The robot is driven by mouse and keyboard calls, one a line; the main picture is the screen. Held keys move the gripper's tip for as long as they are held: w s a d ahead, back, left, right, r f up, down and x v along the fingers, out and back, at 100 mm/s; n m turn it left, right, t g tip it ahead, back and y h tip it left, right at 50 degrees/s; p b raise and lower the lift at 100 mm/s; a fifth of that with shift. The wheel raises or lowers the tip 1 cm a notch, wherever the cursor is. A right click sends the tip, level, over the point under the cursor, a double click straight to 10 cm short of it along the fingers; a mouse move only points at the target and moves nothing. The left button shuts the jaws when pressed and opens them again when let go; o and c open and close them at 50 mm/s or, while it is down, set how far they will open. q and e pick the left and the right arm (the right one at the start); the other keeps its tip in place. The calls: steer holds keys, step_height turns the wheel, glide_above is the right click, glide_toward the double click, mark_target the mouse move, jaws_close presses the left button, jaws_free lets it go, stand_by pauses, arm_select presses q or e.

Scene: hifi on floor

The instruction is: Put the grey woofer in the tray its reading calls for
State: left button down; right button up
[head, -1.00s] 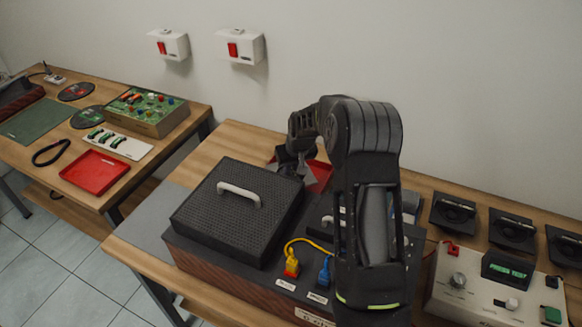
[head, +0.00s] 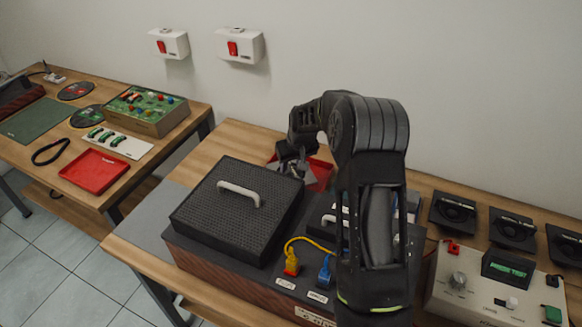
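My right arm comes in from the bottom and bends over the speaker box. Its gripper (head: 292,168) is at the red tray (head: 321,174) behind the box, small and dark; I cannot tell whether it is open or holds anything. The arm hides part of this tray. I cannot pick out the grey woofer for certain. Dark square speaker units (head: 454,214) stand in a row at the right. The tester (head: 490,290) in front of them has a display (head: 508,267) reading "PRESS TEST". My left gripper is not in view.
The box's black grille panel (head: 238,208) with a white handle lies in the middle. Yellow and blue plugs (head: 291,266) are at its front. The left table holds another red tray (head: 94,188), a green circuit board (head: 146,108) and a green mat (head: 38,122).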

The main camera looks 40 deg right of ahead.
steer(key=b+v, duration=0.1)
steer(key=v, duration=0.9)
steer(key=shift+r, duration=0.2)
steer(key=shift+s+r, duration=0.1)
